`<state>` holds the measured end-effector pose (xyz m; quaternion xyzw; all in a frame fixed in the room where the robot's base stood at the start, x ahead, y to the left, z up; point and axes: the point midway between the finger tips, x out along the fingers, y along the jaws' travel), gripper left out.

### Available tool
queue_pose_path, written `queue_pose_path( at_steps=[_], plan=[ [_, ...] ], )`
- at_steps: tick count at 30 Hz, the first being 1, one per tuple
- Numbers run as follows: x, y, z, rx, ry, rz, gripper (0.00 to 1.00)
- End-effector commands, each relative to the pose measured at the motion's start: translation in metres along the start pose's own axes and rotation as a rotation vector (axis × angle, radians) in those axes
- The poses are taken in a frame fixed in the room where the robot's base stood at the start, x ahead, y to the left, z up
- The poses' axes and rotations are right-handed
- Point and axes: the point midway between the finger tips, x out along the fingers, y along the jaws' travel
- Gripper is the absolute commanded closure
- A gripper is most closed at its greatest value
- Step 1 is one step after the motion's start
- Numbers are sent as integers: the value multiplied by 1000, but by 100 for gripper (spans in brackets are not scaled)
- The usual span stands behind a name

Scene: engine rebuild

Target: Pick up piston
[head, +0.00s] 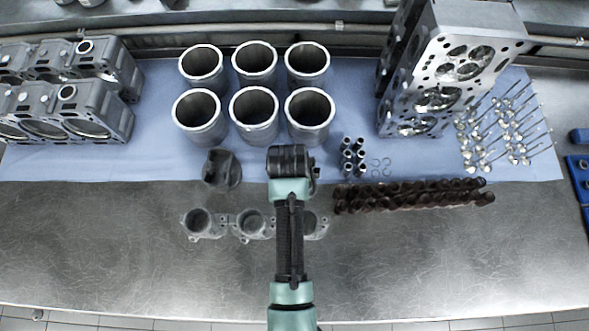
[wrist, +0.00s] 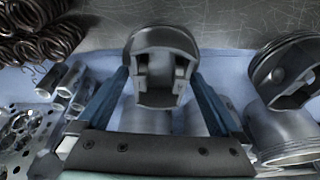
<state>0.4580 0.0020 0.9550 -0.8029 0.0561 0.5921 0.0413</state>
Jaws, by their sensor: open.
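A grey piston (wrist: 160,42) stands between the two fingers of my gripper (wrist: 158,76) in the wrist view, with its hollow, cut-out side facing the camera. The fingers are apart, one on each side of it; I cannot tell whether they touch it. In the head view my gripper (head: 289,160) is over the blue mat's front edge, and my arm hides the piston beneath. A second piston (head: 222,170) stands on the mat to the left in the head view; it shows at the right in the wrist view (wrist: 288,72).
Several cylinder liners (head: 254,108) stand just behind my gripper. Small metal sleeves (head: 353,157) and dark coil springs (head: 413,195) lie close on the right. A grey part with round openings (head: 250,225) lies partly under my arm. The bench front (head: 120,260) is clear.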

Motion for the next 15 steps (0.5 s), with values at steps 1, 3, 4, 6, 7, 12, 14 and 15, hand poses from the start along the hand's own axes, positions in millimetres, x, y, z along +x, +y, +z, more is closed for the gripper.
queue_pose_path(
  at_steps=[1, 3, 4, 6, 7, 12, 14, 15],
  plan=[
    [0, 0, 0, 0, 0, 0, 0],
    [0, 0, 0, 0, 1, 0, 0],
    [0, 0, 0, 0, 0, 0, 0],
    [0, 0, 0, 0, 0, 0, 5],
    [0, 0, 0, 0, 0, 0, 11],
    [0, 0, 0, 0, 0, 0, 41],
    [0, 0, 0, 0, 0, 0, 52],
    [0, 0, 0, 0, 0, 0, 59]
  ],
)
